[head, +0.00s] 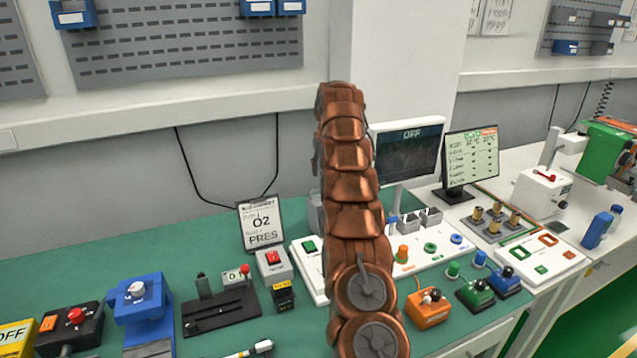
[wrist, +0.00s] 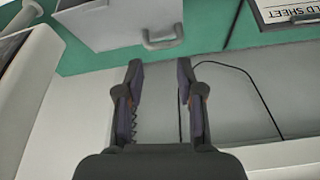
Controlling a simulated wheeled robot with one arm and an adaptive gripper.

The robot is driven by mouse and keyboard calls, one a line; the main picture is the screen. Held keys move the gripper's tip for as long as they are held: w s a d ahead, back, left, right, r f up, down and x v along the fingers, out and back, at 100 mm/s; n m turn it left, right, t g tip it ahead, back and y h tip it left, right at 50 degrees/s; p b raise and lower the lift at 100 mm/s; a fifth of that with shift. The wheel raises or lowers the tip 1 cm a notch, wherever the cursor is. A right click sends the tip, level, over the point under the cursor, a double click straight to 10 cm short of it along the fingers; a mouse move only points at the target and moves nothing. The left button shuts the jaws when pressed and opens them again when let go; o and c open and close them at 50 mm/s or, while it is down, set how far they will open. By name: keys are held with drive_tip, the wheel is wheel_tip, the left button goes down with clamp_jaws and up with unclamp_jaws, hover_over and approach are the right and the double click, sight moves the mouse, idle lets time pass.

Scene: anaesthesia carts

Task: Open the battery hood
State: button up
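In the wrist view my gripper (wrist: 160,80) is open, with two dark fingers apart and nothing between them. A light grey box with a small loop handle (wrist: 120,22) shows at the top of the wrist view, beyond the fingertips and apart from them. It may be the battery hood, but no label shows, so I cannot tell. In the head view my copper arm rises through the middle and hides my gripper. Part of a grey box (head: 309,214) shows at the arm's left edge; most of it is hidden.
A clipboard (head: 262,225) stands left of my arm. Two screens (head: 409,150) (head: 471,158) stand to the right. A blue-topped device (head: 142,300), a black slider unit (head: 220,307) and an orange switch box (head: 428,308) occupy the front. Green bench is bare at the back left.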

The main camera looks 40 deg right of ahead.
drive_tip(key=shift+w+d+f+n+p, duration=0.2)
drive_tip(key=shift+f+n, duration=0.25)
drive_tip(key=shift+n, duration=2.8)
drive_tip(key=shift+w+a+f+n+p, duration=0.1)
drive_tip(key=shift+w+f+n, duration=0.3)
drive_tip(key=shift+n, duration=2.9)
drive_tip(key=shift+w+d+f+n+p, duration=0.15)
drive_tip(key=shift+f+n, duration=0.3)
drive_tip(key=shift+n, duration=2.8)
drive_tip(key=shift+w+a+f, duration=0.1)
drive_tip(key=shift+w+f, duration=0.15)
drive_tip(key=shift+f, duration=0.05)
drive_tip(key=p, duration=0.1)
hover_over(318, 198)
drive_tip(key=shift+s+x, duration=0.2)
drive_tip(key=shift+x, duration=0.85)
drive_tip(key=shift+s+x, duration=0.15)
drive_tip(key=shift+x, duration=0.85)
drive_tip(key=shift+f, duration=0.15)
clamp_jaws()
